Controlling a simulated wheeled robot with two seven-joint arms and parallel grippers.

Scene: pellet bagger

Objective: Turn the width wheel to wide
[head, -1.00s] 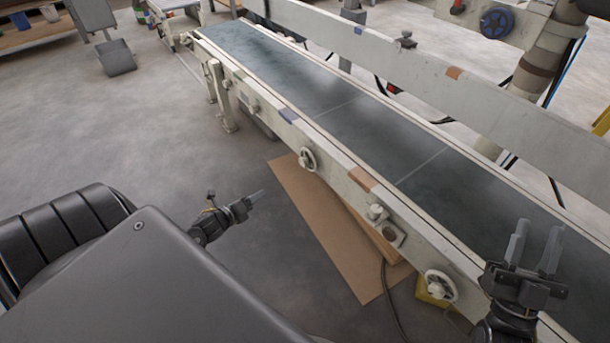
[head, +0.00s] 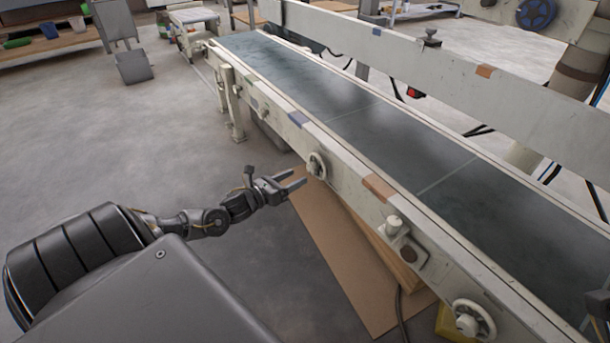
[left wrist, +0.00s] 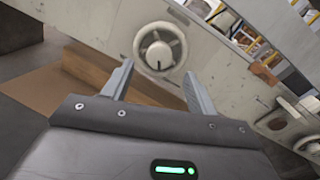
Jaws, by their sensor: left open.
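A small cream handwheel (head: 316,165) sits on the near side rail of the conveyor. It also shows in the left wrist view (left wrist: 160,48), face-on, with a dark mark on its hub. My left gripper (head: 297,180) is open and empty, just short of this wheel and apart from it. In the left wrist view its two fingers (left wrist: 158,85) point at the wheel, one on each side below it. A second cream handwheel (head: 473,320) is on the same rail at the lower right. I cannot read which of them is the width wheel.
The conveyor belt (head: 370,125) runs diagonally between pale rails. A knob on a bracket (head: 394,228) sits between the two wheels. A brown board (head: 345,270) lies on the floor below, with a cable near it.

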